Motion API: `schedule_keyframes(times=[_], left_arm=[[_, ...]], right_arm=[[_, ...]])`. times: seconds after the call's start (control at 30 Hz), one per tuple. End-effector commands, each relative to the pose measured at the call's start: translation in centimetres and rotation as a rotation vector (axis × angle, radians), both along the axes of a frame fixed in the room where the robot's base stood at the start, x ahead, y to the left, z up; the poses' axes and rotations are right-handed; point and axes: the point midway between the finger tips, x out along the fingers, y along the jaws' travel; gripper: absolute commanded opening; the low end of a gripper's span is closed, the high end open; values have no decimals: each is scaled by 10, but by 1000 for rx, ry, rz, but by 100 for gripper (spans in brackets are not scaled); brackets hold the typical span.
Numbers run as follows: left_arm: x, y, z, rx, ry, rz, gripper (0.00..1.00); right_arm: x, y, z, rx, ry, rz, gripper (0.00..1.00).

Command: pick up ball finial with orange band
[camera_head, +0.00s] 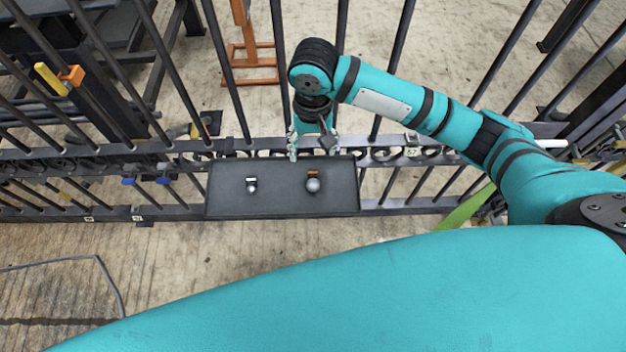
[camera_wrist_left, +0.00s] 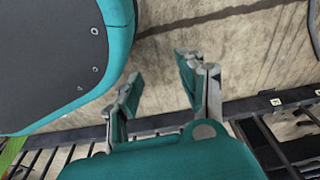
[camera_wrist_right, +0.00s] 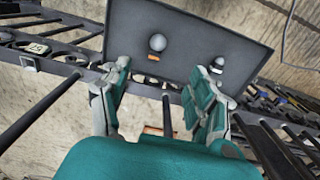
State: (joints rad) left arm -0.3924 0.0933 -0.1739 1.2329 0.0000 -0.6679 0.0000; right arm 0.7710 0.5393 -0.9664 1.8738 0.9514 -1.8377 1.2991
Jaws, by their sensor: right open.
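The ball finial with orange band (camera_head: 313,185) is a grey ball with an orange band, on the right half of a dark tray (camera_head: 285,205). It also shows in the right wrist view (camera_wrist_right: 157,43), beyond the fingertips. A second small finial with a white band (camera_head: 251,187) stands on the tray's left half. My right gripper (camera_head: 312,152) is open and empty at the tray's far edge, behind the orange-banded finial and apart from it. My left gripper (camera_wrist_left: 160,68) shows only in the left wrist view, with its fingers apart and nothing between them.
The tray is at a dark gate with long bars (camera_head: 230,75) and a horizontal scroll rail (camera_head: 180,148). An orange stand (camera_head: 250,60) is behind the bars. A green strip (camera_head: 465,210) is at right. Wooden floor lies in front.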

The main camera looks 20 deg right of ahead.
Motion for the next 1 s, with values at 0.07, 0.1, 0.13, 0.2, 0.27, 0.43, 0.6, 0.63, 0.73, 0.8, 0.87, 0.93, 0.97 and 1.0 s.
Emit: schedule_keyframes(times=[0.07, 0.1, 0.13, 0.2, 0.27, 0.43, 0.6, 0.63, 0.73, 0.8, 0.87, 0.93, 0.97, 1.0], left_arm=[[2, -1, -1, -1, -3, 0, 40], [5, -1, 1, -2, -7, 1, 40], [8, -1, 3, -2, -10, 1, 40], [17, -3, 11, -3, -17, 3, 40], [24, -4, 19, -3, -23, 4, 40], [44, -6, 46, -4, -40, 8, 40], [56, -8, 71, -6, -53, 11, 40], [58, -8, 75, -7, -55, 11, 40], [60, -9, 82, -6, -57, 12, 40], [61, -9, 86, -7, -59, 12, 40], [63, -9, 89, -6, -61, 13, 40], [65, -9, 96, -8, -67, 14, 40], [67, -9, 100, -8, -70, 14, 40], [69, -10, 106, -8, -74, 15, 40]], right_arm=[[2, -3, -5, -11, 6, -16, 62], [2, -4, -10, -12, 9, -19, 62], [1, -4, -16, -13, 10, -20, 62], [1, -4, -31, -13, 10, -19, 62], [1, -4, -44, -12, 10, -19, 62], [1, -3, -82, -11, 7, -18, 62], [2, -3, -110, -10, 5, -17, 62], [2, -3, -113, -10, 4, -17, 62], [2, -3, -119, -9, 4, -16, 62], [2, -3, -122, -9, 4, -16, 62], [2, -3, -127, -9, 5, -16, 62], [1, -3, -136, -10, 6, -17, 62], [1, -3, -141, -10, 6, -17, 62], [1, -3, -148, -10, 6, -16, 62]])
